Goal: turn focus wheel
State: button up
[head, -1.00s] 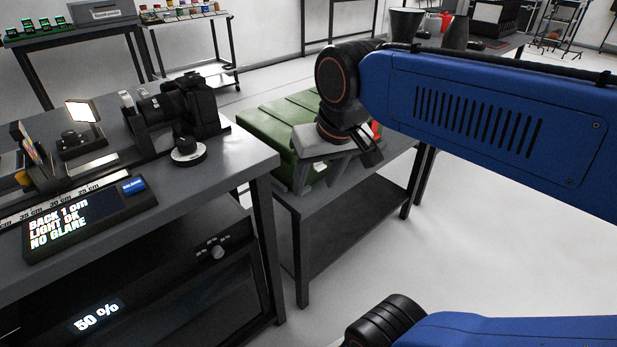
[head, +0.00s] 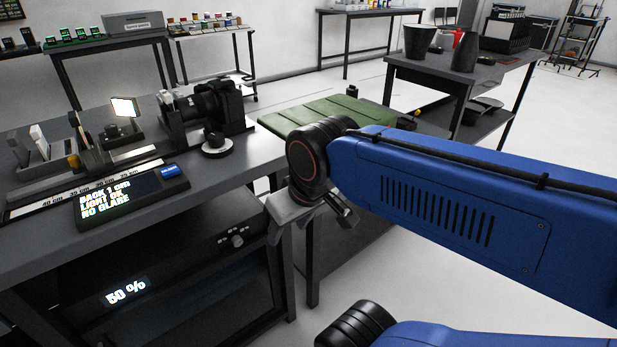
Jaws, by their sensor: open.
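A black camera (head: 228,103) with a lens stands on a mount on the grey bench (head: 262,152). A round dial with a pale rim and black knob (head: 216,147), which looks like the focus wheel, sits on the bench top in front of the camera. My gripper (head: 292,222) is open and empty, right of and nearer than the dial in the picture, by the bench's right end. It is apart from the dial. My wrist hides part of the gripper, and its fingertips are hard to make out.
A display (head: 132,196) on the bench reads "BACK 1 cm" and "NO GLARE". A lit lamp (head: 125,108) and card holders stand at the left. A green case (head: 325,115) lies behind my wrist. A cabinet below shows "50 %". Bench space right of the dial is clear.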

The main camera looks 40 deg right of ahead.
aim_at(216, 139)
jog(key=i+j+u, duration=0.15)
jog(key=i+u, duration=0.2)
jog(key=u, duration=0.15)
jog(key=k+l, duration=0.1)
jog(key=l, duration=0.8)
jog(key=k+l, duration=0.15)
jog(key=l, duration=0.75)
jog(key=k+j, duration=0.25)
jog(key=j+u, duration=0.1)
jog(key=i+j, duration=0.05)
jog(key=j, duration=0.05)
